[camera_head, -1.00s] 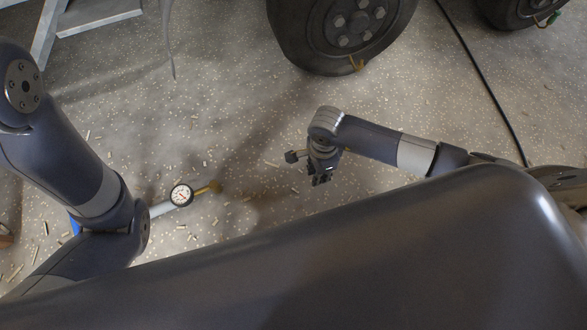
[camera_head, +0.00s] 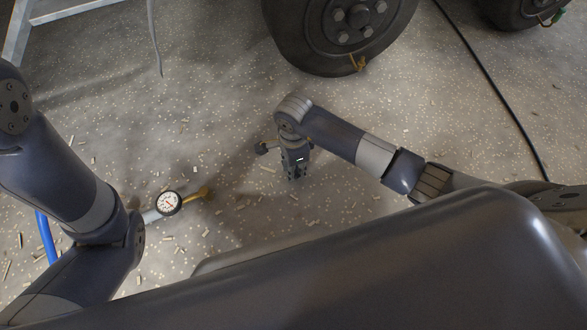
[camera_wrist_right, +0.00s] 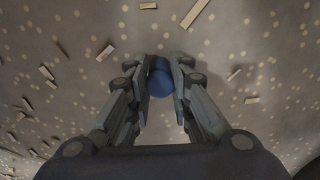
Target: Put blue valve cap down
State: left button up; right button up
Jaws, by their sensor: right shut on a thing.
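The blue valve cap (camera_wrist_right: 160,78) shows in the right wrist view as a small blue cylinder between the fingertips. My right gripper (camera_wrist_right: 160,85) is shut on it, with speckled floor behind it. In the head view my right gripper (camera_head: 296,172) points down in the middle, in front of the wheel. The cap cannot be made out there. My left arm comes in from the left, but its gripper is hidden from view.
A vehicle wheel (camera_head: 340,30) stands at the top, with a second wheel (camera_head: 515,8) at the top right. A pressure gauge (camera_head: 168,203) shows beside my left arm, and a blue hose (camera_head: 46,237) at left. A black cable (camera_head: 490,85) crosses the floor. Wood chips litter the floor.

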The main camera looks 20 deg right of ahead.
jog(key=o, duration=0.7)
notch_tip(320, 180, up, 10)
jog(key=p, duration=0.8)
jog(key=shift+r, duration=0.2)
jog(key=shift+r+p, duration=0.5)
jog(key=shift+r, duration=0.4)
